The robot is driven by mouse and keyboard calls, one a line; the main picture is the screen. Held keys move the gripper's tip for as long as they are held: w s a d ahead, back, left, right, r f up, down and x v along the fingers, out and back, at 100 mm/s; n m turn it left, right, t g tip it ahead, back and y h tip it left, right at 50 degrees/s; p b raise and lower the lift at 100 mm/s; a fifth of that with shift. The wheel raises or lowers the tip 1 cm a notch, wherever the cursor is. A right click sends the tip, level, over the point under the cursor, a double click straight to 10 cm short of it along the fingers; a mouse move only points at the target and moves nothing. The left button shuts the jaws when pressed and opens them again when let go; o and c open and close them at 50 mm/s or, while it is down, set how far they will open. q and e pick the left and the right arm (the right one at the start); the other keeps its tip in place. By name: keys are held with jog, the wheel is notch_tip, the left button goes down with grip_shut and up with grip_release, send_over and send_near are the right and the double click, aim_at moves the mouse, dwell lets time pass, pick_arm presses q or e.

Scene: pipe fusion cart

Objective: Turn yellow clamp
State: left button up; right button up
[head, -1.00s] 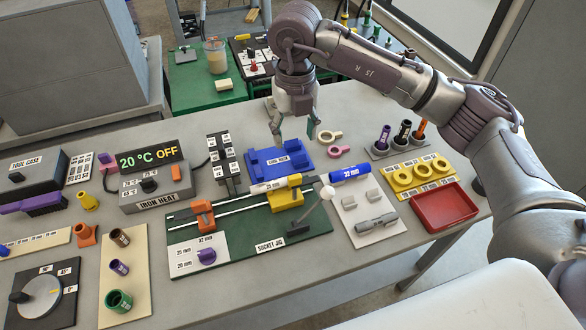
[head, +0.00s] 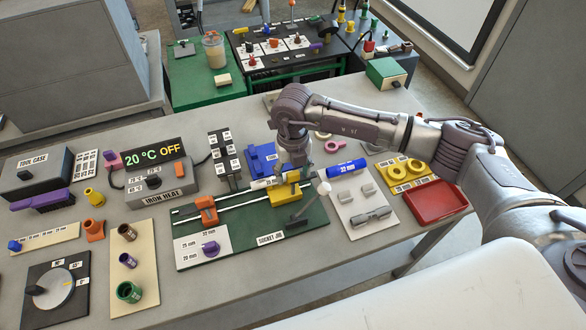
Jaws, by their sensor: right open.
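The yellow clamp (head: 285,193) sits on the rail at the right part of the green socket jig (head: 255,240). The orange clamp (head: 206,211) is farther left on the same rail. My right gripper (head: 292,170) points down right at the far, upper side of the yellow clamp. It is open; its fingertips are largely hidden, and I cannot tell whether they touch the clamp. A pale labelled piece (head: 261,183) lies just left of the gripper. My left gripper is not in view.
The blue cool-down block (head: 258,158) stands behind the jig, partly covered by my arm. A blue pipe (head: 347,168) lies to the right. A red tray (head: 435,201) is at the far right.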

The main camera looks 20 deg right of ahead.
grip_shut()
jog(key=shift+f+n+b, duration=0.15)
jog(key=shift+n+b, duration=0.25)
jog(key=shift+b, duration=0.4)
jog(key=n+b, duration=1.3)
jog(key=b, duration=0.4)
jog(key=shift+n, duration=0.4)
jog(key=shift+r+n+b, duration=0.2)
jog(key=shift+n+b, duration=1.1)
jog(key=shift+n, duration=0.4)
grip_release()
